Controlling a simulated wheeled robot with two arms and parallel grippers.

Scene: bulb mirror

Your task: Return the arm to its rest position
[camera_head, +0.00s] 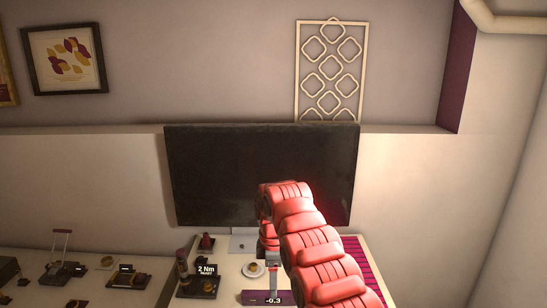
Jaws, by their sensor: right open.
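My red right arm rises from the lower right of the head view, bends in front of the dark screen and points down over the table. My right gripper (272,264) is open at its lower end, above the front of the table. It is small and partly covered by my arm, and I see nothing held in it. Just below it is a purple block with a display reading -0.3 (265,298). I cannot tell whether the gripper touches it. My left gripper is not in view.
A large dark screen (225,165) stands behind my arm. A small round dish (253,269) is left of the gripper. Several small devices sit on the left counter (25,262). A striped purple mat (362,266) lies right.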

